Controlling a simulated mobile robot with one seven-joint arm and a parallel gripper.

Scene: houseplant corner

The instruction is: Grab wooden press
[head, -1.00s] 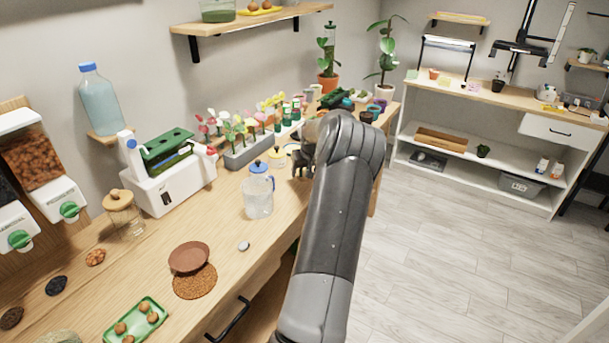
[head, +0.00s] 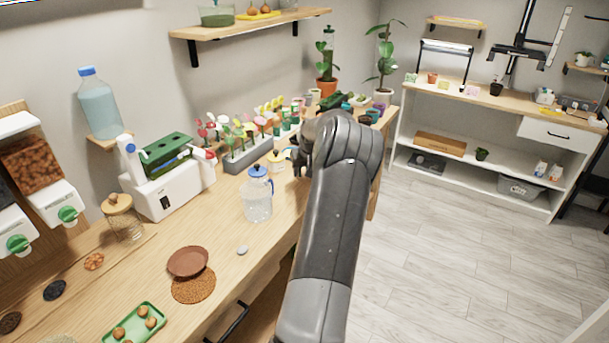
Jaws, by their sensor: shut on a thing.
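My gripper (head: 304,160) is at the far part of the wooden workbench (head: 215,235), mostly hidden behind my own arm.
A clear jug with a blue lid (head: 258,199) stands left of my arm. Behind it are a flower planter (head: 247,154) and a white machine (head: 170,190). A brown saucer (head: 188,262) and a green tray (head: 134,325) lie nearer. Floor (head: 450,240) at the right is clear.

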